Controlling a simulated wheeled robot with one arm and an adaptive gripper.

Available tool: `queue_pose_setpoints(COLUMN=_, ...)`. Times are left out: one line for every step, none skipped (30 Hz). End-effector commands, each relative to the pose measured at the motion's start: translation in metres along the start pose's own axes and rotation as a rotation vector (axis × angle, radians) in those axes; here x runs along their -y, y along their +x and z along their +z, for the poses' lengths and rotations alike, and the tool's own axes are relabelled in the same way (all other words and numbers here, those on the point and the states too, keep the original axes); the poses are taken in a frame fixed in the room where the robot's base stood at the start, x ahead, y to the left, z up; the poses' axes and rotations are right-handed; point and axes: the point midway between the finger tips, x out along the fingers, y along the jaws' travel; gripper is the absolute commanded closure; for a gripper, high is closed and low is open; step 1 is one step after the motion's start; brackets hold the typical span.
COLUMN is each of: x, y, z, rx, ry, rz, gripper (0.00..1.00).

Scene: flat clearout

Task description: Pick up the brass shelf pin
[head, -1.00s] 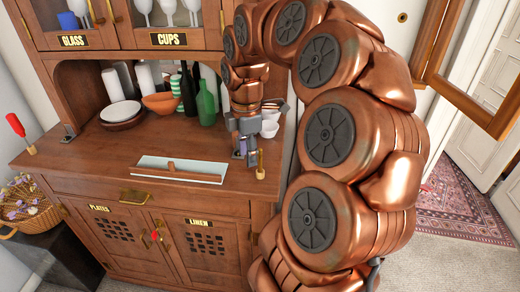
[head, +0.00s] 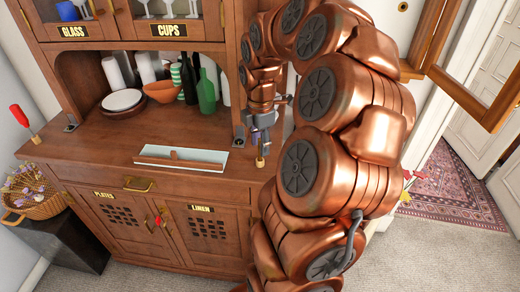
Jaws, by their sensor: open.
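A small upright peg with a tan base (head: 260,162) stands near the right end of the wooden counter. It may be the brass shelf pin, but it is too small to be sure. My gripper (head: 262,139) points down just above it, open, with its fingers around or just behind the peg's top. I cannot tell whether they touch it. Nothing shows held between the fingers.
A shallow white tray (head: 212,157) with a brown wooden piece lies left of the gripper. Bottles (head: 207,92), an orange bowl (head: 160,91) and plates (head: 122,101) are behind.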

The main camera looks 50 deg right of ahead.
Motion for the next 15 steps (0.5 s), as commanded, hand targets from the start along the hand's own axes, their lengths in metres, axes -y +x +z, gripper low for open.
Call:
queue_pose_setpoints(x=0.001, y=0.004, z=0.0, rx=-0.001, ry=0.001, rz=-0.004, gripper=0.59)
queue_pose_setpoints(x=0.0, y=0.009, z=0.0, rx=-0.001, ry=0.001, rz=-0.004, gripper=0.59)
queue_pose_setpoints(x=0.001, y=0.015, z=0.0, rx=-0.002, ry=0.0, rz=-0.007, gripper=0.59)
queue_pose_setpoints(x=0.002, y=0.018, z=-0.001, rx=-0.003, ry=0.0, rz=-0.008, gripper=0.59)
queue_pose_setpoints(x=0.001, y=0.021, z=-0.001, rx=-0.003, ry=-0.001, rz=-0.007, gripper=0.59)
queue_pose_setpoints(x=0.001, y=0.024, z=-0.001, rx=-0.003, ry=0.0, rz=-0.004, gripper=0.59)
queue_pose_setpoints(x=0.0, y=0.026, z=-0.001, rx=-0.003, ry=0.0, rz=-0.002, gripper=0.59)
queue_pose_setpoints(x=0.0, y=0.027, z=-0.001, rx=-0.003, ry=0.0, rz=-0.001, gripper=0.59)
queue_pose_setpoints(x=0.0, y=0.028, z=-0.001, rx=-0.002, ry=0.0, rz=0.0, gripper=0.59)
queue_pose_setpoints(x=0.0, y=0.028, z=-0.001, rx=-0.002, ry=0.0, rz=0.0, gripper=0.59)
queue_pose_setpoints(x=-0.001, y=0.028, z=-0.001, rx=-0.002, ry=0.0, rz=0.001, gripper=0.59)
queue_pose_setpoints(x=-0.001, y=0.028, z=-0.001, rx=-0.002, ry=0.0, rz=0.001, gripper=0.59)
queue_pose_setpoints(x=-0.001, y=0.028, z=-0.001, rx=-0.002, ry=0.0, rz=0.001, gripper=0.59)
queue_pose_setpoints(x=-0.001, y=0.028, z=-0.001, rx=-0.002, ry=0.0, rz=0.001, gripper=0.59)
queue_pose_setpoints(x=-0.001, y=0.028, z=-0.001, rx=-0.002, ry=0.0, rz=0.001, gripper=0.62)
